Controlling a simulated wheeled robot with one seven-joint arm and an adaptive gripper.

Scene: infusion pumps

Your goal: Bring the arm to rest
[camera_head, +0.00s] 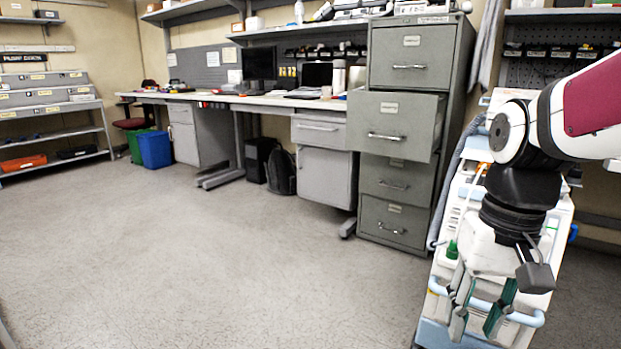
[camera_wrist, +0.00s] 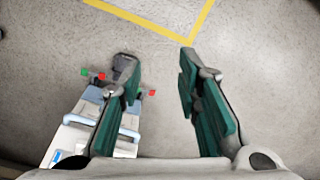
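My arm reaches in from the right in the head view. My gripper (camera_head: 474,322) hangs from it, pointing down in front of a white medical cart (camera_head: 450,240). In the wrist view my gripper (camera_wrist: 158,65) is open, with two green-padded fingers well apart. Nothing is between the fingers but grey floor. Part of a white and light-blue device (camera_wrist: 125,125), with small red and green knobs, shows beside and behind the left finger. I cannot tell whether the gripper touches the cart in the head view.
A grey filing cabinet (camera_head: 420,65), one drawer pulled out, stands left of the cart. A long desk (camera_head: 262,99) with a monitor runs along the back wall. A blue bin (camera_head: 155,149) stands by it. Open floor (camera_head: 200,260) fills the left and middle. A yellow floor line (camera_wrist: 150,24) shows below.

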